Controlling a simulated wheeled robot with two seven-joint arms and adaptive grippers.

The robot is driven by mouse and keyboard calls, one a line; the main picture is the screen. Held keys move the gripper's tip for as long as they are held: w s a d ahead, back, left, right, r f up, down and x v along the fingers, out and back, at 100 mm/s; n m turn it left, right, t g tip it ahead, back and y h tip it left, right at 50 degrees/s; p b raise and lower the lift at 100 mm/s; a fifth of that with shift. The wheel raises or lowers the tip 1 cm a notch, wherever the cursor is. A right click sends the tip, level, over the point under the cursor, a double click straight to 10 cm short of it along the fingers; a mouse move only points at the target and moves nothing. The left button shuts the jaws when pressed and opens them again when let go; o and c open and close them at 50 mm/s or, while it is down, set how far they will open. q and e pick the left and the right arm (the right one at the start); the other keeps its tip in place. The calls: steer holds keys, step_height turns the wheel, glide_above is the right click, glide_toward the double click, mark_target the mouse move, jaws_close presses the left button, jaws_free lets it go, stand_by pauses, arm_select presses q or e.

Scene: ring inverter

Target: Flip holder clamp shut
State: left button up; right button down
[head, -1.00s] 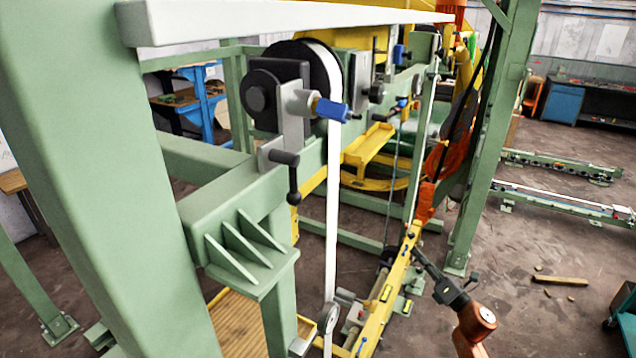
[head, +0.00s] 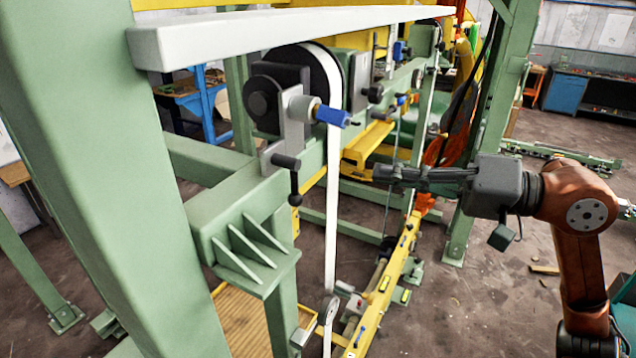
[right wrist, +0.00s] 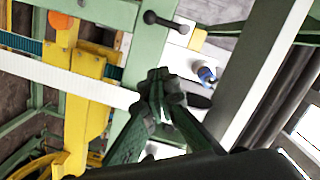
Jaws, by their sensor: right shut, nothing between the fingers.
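The holder clamp (head: 297,122) is a grey bracket on the green beam, with a blue-tipped knob (head: 332,112) and a black ball-ended lever (head: 295,182) hanging down. The lever (right wrist: 165,22) and the blue tip (right wrist: 207,75) also show in the right wrist view. A white band (head: 333,215) runs down from the black-rimmed wheel beside the clamp. My right gripper (head: 384,173) is shut and empty, pointing left, to the right of the band and apart from the lever. Its closed fingers (right wrist: 160,84) overlap the band in the right wrist view. My left gripper is out of view.
A long white bar (head: 290,30) crosses above the clamp. A thick green post (head: 100,180) stands at left, and another green post (head: 487,130) rises behind my right arm. A yellow rail (head: 385,290) runs below my gripper. Open floor lies at right.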

stand_by(0.3)
steer(key=w+a+f+p, duration=0.2)
steer(key=a+p, duration=0.3)
steer(key=a, duration=0.6)
steer(key=shift+f, duration=0.5)
steer(key=shift+w+a, duration=0.1)
